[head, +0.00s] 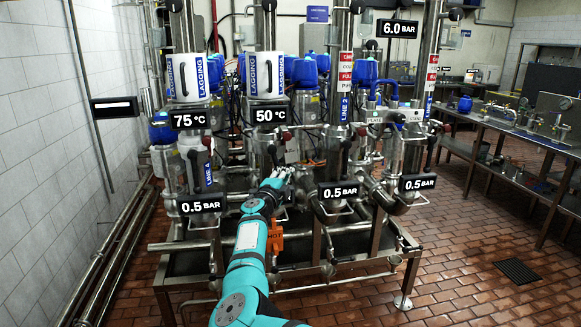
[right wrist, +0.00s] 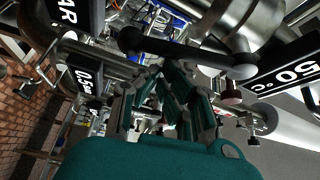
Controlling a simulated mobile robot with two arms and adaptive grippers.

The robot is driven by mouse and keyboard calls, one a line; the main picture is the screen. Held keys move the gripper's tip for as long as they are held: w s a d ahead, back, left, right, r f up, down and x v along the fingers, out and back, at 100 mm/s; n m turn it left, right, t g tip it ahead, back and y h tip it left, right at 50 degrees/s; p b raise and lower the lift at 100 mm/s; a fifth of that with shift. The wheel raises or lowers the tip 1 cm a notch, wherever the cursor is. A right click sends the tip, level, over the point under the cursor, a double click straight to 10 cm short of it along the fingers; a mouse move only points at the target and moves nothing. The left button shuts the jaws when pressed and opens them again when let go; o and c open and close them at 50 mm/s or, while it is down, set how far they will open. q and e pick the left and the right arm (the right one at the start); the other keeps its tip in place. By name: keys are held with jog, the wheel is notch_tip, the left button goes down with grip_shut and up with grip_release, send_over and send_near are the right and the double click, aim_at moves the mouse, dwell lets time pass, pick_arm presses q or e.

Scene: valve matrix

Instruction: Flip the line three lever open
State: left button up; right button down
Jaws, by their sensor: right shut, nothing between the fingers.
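The column between the pipes marked LINE 4 and LINE 2 carries a black lever (head: 272,154) below the 50 °C sign; I see no line-three label on it. In the right wrist view a dark lever bar (right wrist: 185,52) with rounded ends lies across the top, just beyond my fingers. My right gripper (head: 281,176) is at this column, low and close to the lever; in the right wrist view its fingers (right wrist: 172,88) are together and empty. I cannot tell whether they touch the lever. My left gripper is not in view.
The LINE 4 pipe (head: 208,175) stands left and the LINE 2 pipe (head: 343,108) right, with 0.5 BAR signs (head: 338,190) nearby. An orange tag (head: 275,238) hangs beside my arm. A metal frame (head: 317,250) stands below. A workbench (head: 520,135) is at the right; open tiled floor lies before it.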

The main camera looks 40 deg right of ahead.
jog(key=shift+w+a+f+m+y, duration=0.3)
jog(key=shift+w+a+m, duration=0.1)
jog(key=shift+a, duration=0.35)
jog(key=shift+p, duration=0.35)
